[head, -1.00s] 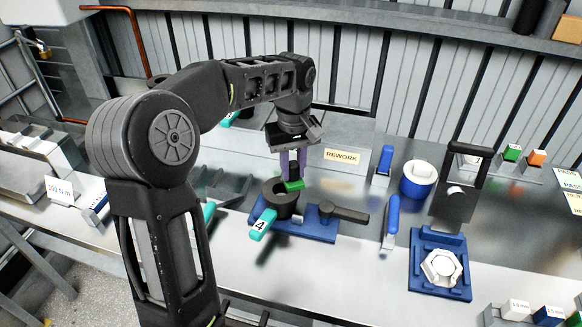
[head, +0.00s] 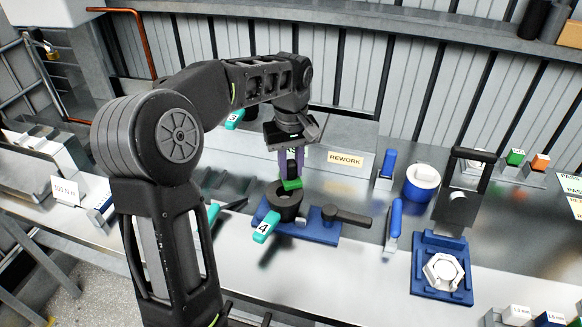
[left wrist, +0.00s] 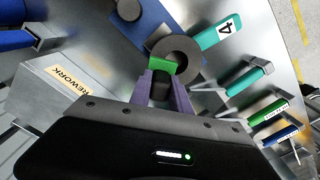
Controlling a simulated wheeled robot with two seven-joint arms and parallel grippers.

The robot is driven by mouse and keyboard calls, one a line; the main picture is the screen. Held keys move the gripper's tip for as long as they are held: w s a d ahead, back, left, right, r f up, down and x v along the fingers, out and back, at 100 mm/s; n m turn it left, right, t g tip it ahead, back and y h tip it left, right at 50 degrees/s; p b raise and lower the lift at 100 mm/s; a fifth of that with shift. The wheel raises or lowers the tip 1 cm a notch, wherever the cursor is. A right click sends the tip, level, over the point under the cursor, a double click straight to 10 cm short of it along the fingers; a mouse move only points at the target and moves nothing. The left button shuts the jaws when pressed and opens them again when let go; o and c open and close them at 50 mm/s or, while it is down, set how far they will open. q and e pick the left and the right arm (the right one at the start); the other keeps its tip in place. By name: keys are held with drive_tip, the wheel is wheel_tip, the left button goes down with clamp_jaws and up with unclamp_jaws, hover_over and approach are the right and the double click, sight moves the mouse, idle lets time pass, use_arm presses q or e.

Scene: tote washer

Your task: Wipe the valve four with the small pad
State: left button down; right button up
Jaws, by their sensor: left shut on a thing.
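Valve four is a dark round ring (head: 287,207) on a blue base (head: 322,228), with a teal tag (head: 266,226) marked 4. My left gripper (head: 291,163) points down over the valve's far side, its purple fingers shut on the black grip of the small pad. The pad's green block (head: 292,184) is at the ring's far rim. In the left wrist view, the green block (left wrist: 162,66) overlaps the ring's edge (left wrist: 186,56), beside its centre hole. I cannot tell whether it touches. My right gripper is out of view.
A dark handle (head: 346,217) lies on the base's right side. A REWORK sign (head: 346,160) stands behind. To the right are a blue-handled tool (head: 394,222), a blue-white roll (head: 421,182) and a blue fixture (head: 426,287) with a white hex part. The front bench strip is bare.

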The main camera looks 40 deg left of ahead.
use_arm(q)
drive_tip(key=shift+r+p, duration=2.4)
drive_tip(key=shift+r, duration=0.85)
